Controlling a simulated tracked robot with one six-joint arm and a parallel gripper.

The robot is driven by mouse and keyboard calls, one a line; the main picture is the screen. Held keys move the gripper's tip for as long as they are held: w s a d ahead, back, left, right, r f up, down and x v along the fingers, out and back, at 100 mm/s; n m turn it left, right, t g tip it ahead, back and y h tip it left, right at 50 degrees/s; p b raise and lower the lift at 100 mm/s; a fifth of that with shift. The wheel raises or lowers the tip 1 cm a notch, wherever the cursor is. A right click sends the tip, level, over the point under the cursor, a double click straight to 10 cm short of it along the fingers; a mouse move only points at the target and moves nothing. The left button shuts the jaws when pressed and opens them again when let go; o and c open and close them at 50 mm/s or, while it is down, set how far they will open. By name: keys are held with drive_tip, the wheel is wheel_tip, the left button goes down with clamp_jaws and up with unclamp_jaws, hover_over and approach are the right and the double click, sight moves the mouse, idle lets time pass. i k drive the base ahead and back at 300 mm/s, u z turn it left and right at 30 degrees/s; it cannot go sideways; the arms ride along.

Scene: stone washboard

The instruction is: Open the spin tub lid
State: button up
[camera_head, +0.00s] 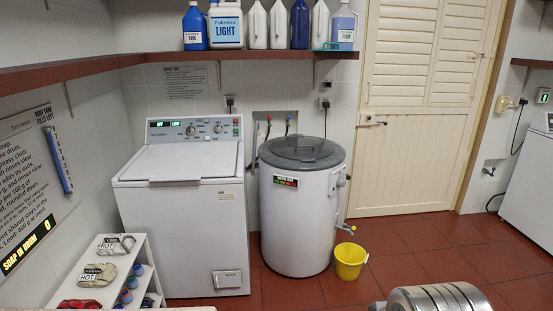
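A round white tub (298,220) stands on the floor right of the white washing machine. Its round dark grey lid (301,150) lies flat on top and looks shut, with a raised handle-like piece across it. A small dark label with coloured letters is on the tub's front, too small to read surely. The inside of the tub is hidden. The washing machine (186,235) has a light flat top lid, also shut. My gripper is not in view.
A yellow bucket (350,261) stands under the tub's tap. A red-brown shelf (270,56) with several bottles hangs above. A small white rack (104,261) is at lower left. A shiny metal cylinder (437,298), possibly mine, is at the bottom edge. Red tiled floor is clear at right.

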sight(302, 144)
drive_tip(key=i, duration=3.55)
drive_tip(key=u, duration=0.15)
